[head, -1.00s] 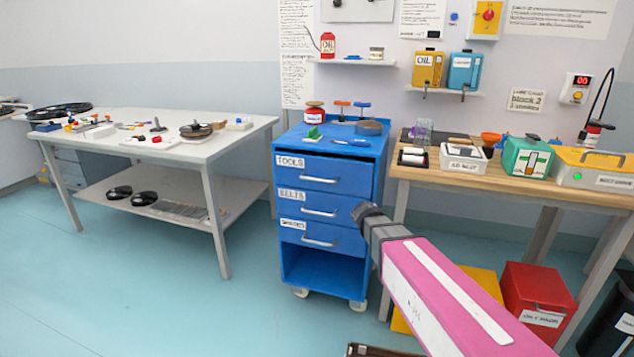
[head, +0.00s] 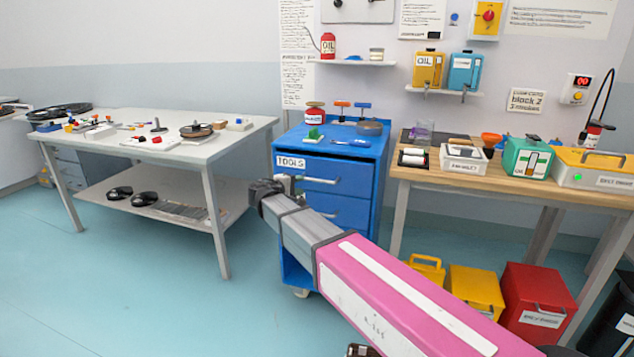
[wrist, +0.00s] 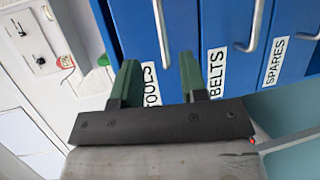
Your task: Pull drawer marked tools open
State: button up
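The drawer marked TOOLS (head: 338,175) is the top drawer of a blue cabinet and is closed. Its metal bar handle (head: 320,181) shows in the head view, and the handle also shows in the wrist view (wrist: 160,30). My gripper (head: 266,190) is in front of the cabinet's left side, just below the TOOLS label. In the wrist view my gripper's two green fingers (wrist: 155,80) are spread apart with nothing between them. The handle's near end lies in line with the gap; I cannot tell the exact distance, but no contact shows.
Lower drawers marked BELTS (wrist: 217,72) and SPARES (wrist: 275,62) have similar handles. Small items lie on the cabinet top. A white table (head: 170,150) stands left, a wooden workbench (head: 530,185) right. Yellow and red bins (head: 538,300) sit under the workbench. Floor in front is clear.

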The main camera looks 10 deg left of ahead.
aim_at(316, 180)
jog(key=x, duration=1)
jog(key=shift+w+d, duration=0.2)
jog(key=shift+d, duration=0.05)
grip_shut()
